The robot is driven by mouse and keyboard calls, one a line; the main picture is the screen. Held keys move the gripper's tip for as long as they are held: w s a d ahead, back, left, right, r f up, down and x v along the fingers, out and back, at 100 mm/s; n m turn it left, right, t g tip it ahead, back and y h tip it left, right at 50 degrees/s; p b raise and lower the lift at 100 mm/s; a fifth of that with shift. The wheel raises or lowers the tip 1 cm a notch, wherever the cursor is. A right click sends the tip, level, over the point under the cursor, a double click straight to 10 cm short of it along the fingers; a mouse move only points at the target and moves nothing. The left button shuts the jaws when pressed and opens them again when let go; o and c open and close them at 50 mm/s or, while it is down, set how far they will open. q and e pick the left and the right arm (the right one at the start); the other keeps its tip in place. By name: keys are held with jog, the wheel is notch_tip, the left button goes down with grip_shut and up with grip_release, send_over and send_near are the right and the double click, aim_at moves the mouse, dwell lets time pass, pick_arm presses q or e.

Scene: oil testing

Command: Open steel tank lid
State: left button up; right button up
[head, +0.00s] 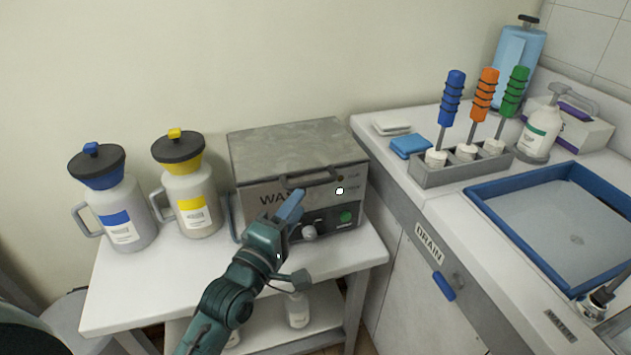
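The steel tank (252,198) is a boxy grey unit on the white table, with "WAX" lettering, a knob and a green button on its front. Its flat steel lid (297,146) lies closed on top, with a dark bar handle (322,178) along the front edge. My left gripper (292,206) reaches up from below in front of the tank, its blue fingers just below the handle's left part. Whether they touch the handle is unclear. The fingers overlap in this view, so their opening does not show. The gripper and wrist hide part of the tank's front. My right gripper is not in view.
A blue-topped jug (120,210) and a yellow-topped jug (190,195) stand left of the tank. On the right counter are a grey rack (462,172) of brushes with coloured handles, a pump bottle (541,130) and a blue-rimmed basin (490,204). The wall is close behind the tank.

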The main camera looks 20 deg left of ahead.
aim_at(311, 186)
pick_arm(q)
jog(key=x, duration=0.7)
jog(key=shift+w+d, duration=0.15)
jog(key=shift+w, duration=0.15)
jog(key=shift+c, duration=0.2)
grip_shut()
